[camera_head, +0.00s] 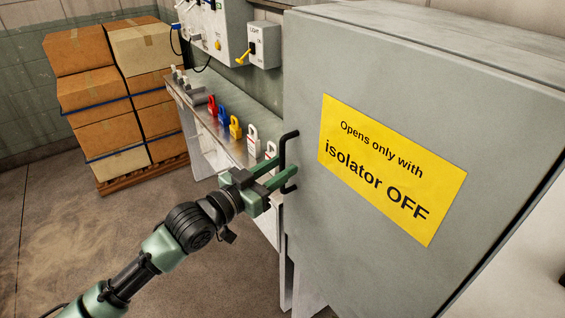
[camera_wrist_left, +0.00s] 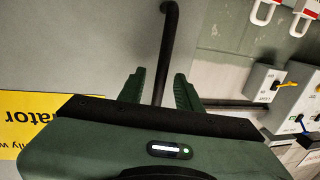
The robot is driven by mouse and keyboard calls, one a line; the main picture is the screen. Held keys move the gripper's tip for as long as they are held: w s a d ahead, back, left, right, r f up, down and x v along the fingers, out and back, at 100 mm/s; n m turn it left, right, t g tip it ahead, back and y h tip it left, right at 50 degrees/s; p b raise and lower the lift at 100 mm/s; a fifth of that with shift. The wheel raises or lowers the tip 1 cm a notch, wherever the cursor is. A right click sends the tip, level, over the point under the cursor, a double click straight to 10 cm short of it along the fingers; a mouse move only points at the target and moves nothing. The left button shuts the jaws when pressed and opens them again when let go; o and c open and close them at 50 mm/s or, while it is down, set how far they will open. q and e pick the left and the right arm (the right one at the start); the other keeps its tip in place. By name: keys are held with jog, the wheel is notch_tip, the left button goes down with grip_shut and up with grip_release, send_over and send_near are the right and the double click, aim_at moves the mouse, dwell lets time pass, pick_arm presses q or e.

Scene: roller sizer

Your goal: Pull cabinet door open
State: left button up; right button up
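The grey cabinet door (camera_head: 400,90) fills the right of the head view, with a yellow sign (camera_head: 390,168) reading "Opens only with isolator OFF". No gap shows along its edges. Its black bar handle (camera_head: 282,150) stands upright near the left edge; it also shows in the left wrist view (camera_wrist_left: 168,45). My left gripper (camera_head: 286,168) is at the handle. In the left wrist view, its green fingers (camera_wrist_left: 158,88) are open, one on each side of the bar, with space beside it. My right gripper is not in view.
A metal bench (camera_head: 205,118) left of the cabinet holds several coloured padlocks and tags. A small grey switch box (camera_head: 264,44) with a yellow lever is on the wall above. Strapped cartons (camera_head: 110,95) stand on a pallet at the back left. The floor (camera_head: 60,230) in front is clear.

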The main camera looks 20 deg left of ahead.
pick_arm(q)
jog(key=shift+w+d, duration=0.25)
jog(key=shift+w, duration=0.25)
jog(key=shift+c, duration=0.3)
grip_shut()
dwell(0.9)
